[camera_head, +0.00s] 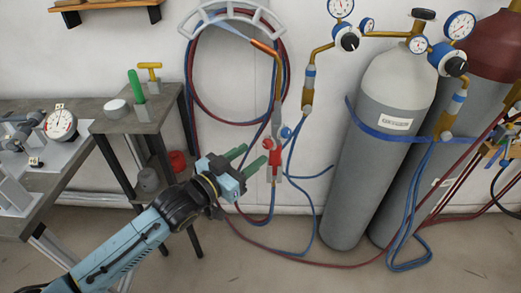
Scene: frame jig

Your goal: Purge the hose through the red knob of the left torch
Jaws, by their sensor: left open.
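The left torch (277,100) hangs upright by the wall, its copper tip (264,47) bent up to the left. A pale blue streak (228,27) extends from the tip. My left gripper (254,155) has green fingers, spread apart and pointing at the torch's lower end. The fingertips are just left of and below the red knob. I cannot tell whether they touch anything. My right gripper is not in view.
Red and blue hoses (190,85) coil on a wall hanger (232,12) and trail across the floor. A grey oxygen cylinder (375,150) with gauges stands right of the torch, a red-topped cylinder (495,45) behind it. A side table (115,125) holds a green-handled tool (137,87).

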